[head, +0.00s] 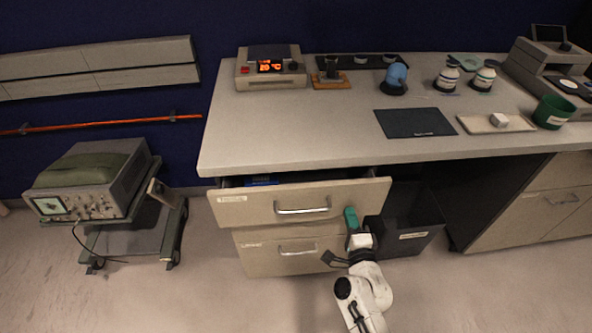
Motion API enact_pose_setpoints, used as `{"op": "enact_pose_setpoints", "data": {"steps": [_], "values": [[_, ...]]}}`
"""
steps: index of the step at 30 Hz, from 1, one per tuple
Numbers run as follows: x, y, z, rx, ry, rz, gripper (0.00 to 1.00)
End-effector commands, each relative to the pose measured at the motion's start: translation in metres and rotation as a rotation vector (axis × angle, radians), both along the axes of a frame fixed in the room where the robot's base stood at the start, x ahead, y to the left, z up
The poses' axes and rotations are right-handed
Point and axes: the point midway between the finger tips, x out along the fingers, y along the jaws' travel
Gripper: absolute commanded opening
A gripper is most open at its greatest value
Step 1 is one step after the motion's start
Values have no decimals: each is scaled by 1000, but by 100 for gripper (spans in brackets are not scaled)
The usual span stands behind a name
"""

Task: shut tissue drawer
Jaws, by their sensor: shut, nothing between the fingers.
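The upper drawer (255,206) under the bench is pulled out, with its front standing well forward of the worktop edge. A gap shows behind its front, with something blue (262,181) inside. Its bar handle (302,210) is at the middle of the front. A small label sits on its left, too small to read, so I cannot tell if it says tissue. The lower drawer (262,255) looks closed. My gripper (351,216), with green fingers, is shut and empty. It is in front of the upper drawer's right part, right of the handle; I cannot tell if it touches.
A dark bin (408,225) stands on the floor right of the drawers, close to my gripper. A cart (140,225) with an oscilloscope is at the left. The worktop (300,135) holds several items. Open floor lies in front of the drawers.

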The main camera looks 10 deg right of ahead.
Motion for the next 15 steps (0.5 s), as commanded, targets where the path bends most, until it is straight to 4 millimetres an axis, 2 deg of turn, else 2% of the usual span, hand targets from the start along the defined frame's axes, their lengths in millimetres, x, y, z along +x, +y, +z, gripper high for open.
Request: {"op": "enact_pose_setpoints", "data": {"steps": [7, 15], "values": [[2, 0, 0, 0, 0, 0, 0], [14, 0, 0, -1, -1, 0, 0]]}}
